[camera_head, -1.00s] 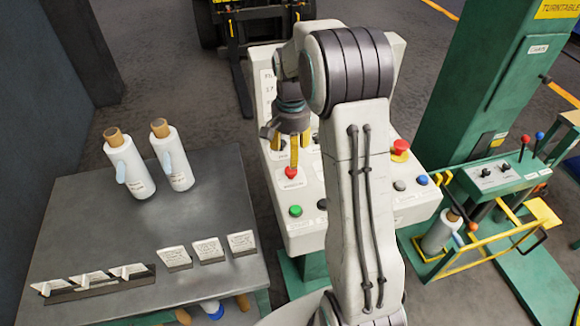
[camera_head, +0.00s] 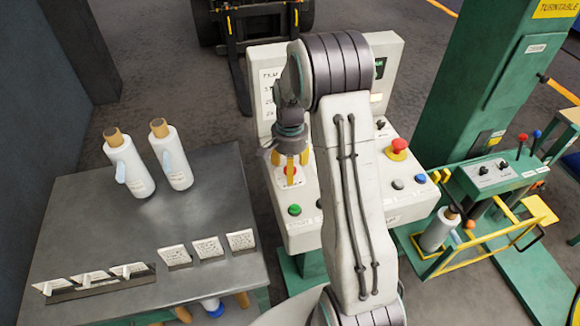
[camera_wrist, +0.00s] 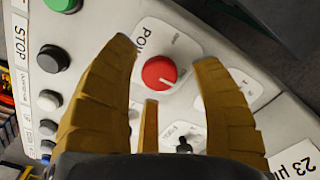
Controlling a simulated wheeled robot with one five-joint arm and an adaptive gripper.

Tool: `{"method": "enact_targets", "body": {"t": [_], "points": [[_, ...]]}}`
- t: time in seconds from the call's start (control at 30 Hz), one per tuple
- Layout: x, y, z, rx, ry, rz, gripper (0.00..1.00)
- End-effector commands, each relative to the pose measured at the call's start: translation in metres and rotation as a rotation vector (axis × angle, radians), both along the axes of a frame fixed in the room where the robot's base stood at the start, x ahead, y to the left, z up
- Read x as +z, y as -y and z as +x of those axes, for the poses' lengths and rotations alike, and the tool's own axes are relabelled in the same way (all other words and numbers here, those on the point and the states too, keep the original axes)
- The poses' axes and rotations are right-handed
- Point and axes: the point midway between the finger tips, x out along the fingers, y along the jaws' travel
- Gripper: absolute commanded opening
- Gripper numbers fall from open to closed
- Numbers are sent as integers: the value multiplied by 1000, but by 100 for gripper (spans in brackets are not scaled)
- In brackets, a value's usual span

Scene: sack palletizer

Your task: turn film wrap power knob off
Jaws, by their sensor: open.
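The red power knob (camera_wrist: 159,73) sits on a white label plate reading "POW…" on the control panel, in the wrist view. A white mark shows on its face. My gripper (camera_wrist: 165,75) is open, with its yellow fingers spread on either side of the knob and apart from it as far as I can see. In the head view my gripper (camera_head: 292,170) points down over the left part of the white control panel (camera_head: 305,238), with the red knob (camera_head: 291,170) between its fingers. My arm hides the panel's middle.
A green button (camera_head: 295,210) is near the panel's front left edge. A red emergency button (camera_head: 398,148) on yellow stands to the right. A grey table (camera_head: 120,230) with film rolls is at left; a green turntable control box (camera_head: 495,175) is at right.

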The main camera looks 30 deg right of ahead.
Motion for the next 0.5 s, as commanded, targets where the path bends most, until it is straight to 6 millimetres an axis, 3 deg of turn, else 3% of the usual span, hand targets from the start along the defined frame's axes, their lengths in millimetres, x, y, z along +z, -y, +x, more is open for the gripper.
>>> {"method": "enact_targets", "body": {"t": [0.47,0.5], "points": [[-7,0,0,0,0,0,60],[-7,0,0,0,0,0,56]]}}
